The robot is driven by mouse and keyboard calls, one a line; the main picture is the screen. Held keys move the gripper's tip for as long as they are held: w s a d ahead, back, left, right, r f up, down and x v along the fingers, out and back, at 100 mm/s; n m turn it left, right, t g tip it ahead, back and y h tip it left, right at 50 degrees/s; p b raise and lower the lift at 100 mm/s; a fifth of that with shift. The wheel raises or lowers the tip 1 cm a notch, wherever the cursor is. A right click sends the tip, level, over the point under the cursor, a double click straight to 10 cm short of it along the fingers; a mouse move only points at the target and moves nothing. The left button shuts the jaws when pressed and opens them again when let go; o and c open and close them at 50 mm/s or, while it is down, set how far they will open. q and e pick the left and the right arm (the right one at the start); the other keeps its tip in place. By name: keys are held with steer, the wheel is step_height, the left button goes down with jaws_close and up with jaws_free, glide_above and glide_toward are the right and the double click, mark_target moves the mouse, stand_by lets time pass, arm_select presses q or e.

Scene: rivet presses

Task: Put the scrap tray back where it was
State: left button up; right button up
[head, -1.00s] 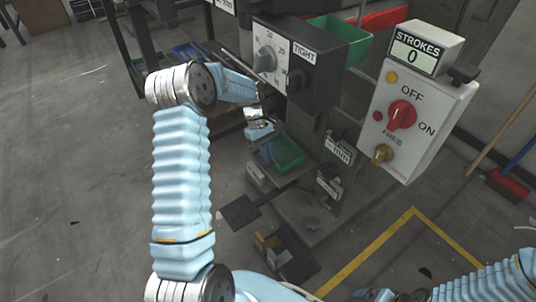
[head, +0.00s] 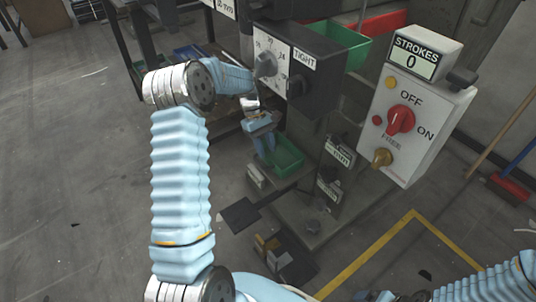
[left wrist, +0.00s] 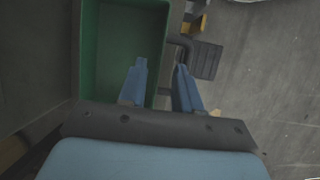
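The scrap tray looks to be the open green tray (head: 288,154) low at the foot of the press. It fills the upper left of the left wrist view (left wrist: 125,45), and I see nothing inside it. My left gripper (head: 265,150) points down at the tray's left side. In the left wrist view its two blue fingers (left wrist: 160,85) are apart, one over the tray and one outside its right wall. That wall lies between them; I see no clear contact. My right gripper (head: 372,296) shows only in part at the bottom edge, its fingers unclear.
The press's TIGHT dial box (head: 270,62) stands just above my left gripper. A white control box (head: 415,125) with a red switch is to the right. Another green bin (head: 343,42) sits higher up. A black pedal plate (head: 240,215) lies in front; open floor is left.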

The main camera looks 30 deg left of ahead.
arm_select(q)
steer(key=p+v, duration=0.1)
steer(key=v, duration=0.7)
arm_select(e)
steer(key=shift+d+r, duration=0.1)
steer(key=shift+r, duration=0.55)
arm_select(q)
steer(key=shift+s+r, duration=0.1)
